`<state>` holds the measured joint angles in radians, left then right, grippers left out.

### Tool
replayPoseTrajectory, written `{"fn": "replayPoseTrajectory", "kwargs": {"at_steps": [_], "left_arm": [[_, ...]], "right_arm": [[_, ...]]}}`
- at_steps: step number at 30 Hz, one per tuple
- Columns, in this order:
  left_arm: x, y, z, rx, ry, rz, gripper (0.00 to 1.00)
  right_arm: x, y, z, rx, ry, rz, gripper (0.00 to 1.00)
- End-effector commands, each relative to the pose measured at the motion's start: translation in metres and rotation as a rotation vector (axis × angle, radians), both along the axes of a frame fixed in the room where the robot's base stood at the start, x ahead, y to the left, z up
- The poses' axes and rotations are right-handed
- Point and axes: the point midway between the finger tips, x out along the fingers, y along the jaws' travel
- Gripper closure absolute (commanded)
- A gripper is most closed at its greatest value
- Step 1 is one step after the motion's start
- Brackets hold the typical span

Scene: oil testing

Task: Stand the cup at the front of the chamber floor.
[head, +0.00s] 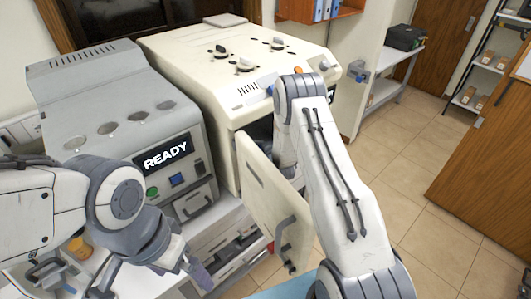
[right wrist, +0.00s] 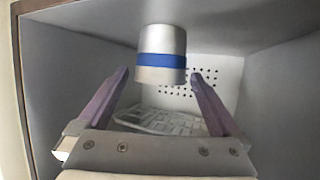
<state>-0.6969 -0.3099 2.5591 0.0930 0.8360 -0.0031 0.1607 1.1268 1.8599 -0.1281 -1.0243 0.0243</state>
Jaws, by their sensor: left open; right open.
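The cup (right wrist: 162,58), a silver cylinder with a blue band, shows inside the chamber (right wrist: 70,80) in the right wrist view. My right gripper (right wrist: 160,76) is open, its purple fingers apart on either side of the cup's lower part in the picture. I cannot tell whether they touch it, or what the cup rests on. In the head view, the cream chamber machine (head: 215,60) has its door (head: 270,195) open, and my right arm reaches in; that gripper and the cup are hidden there. My left gripper (head: 198,272) is open at the lower left, away from the chamber.
A white wire rack (right wrist: 165,121) and a perforated back wall (right wrist: 206,76) are inside the chamber. The open door stands close beside my right arm. A grey machine reading READY (head: 120,100) stands left of the chamber. Tiled floor (head: 430,205) is clear at the right.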

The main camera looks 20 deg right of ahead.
Motion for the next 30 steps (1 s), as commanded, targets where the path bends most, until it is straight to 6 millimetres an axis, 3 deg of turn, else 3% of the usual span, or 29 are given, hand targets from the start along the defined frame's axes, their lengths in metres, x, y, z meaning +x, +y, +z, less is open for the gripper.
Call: {"fn": "replayPoseTrajectory", "kwargs": {"at_steps": [12,18,30], "left_arm": [[0.0,0.0,-0.036,0.001,0.001,0.006,0.0],[0.0,0.0,-0.045,0.001,0.001,0.006,0.0],[0.0,0.0,-0.046,0.001,0.001,0.006,0.0]], "right_arm": [[-0.07,0.002,0.025,0.0,-0.001,-0.001,0.0],[-0.095,0.004,0.037,0.0,-0.001,0.0,0.0],[-0.104,0.004,0.042,0.0,-0.001,0.0,0.0]]}}
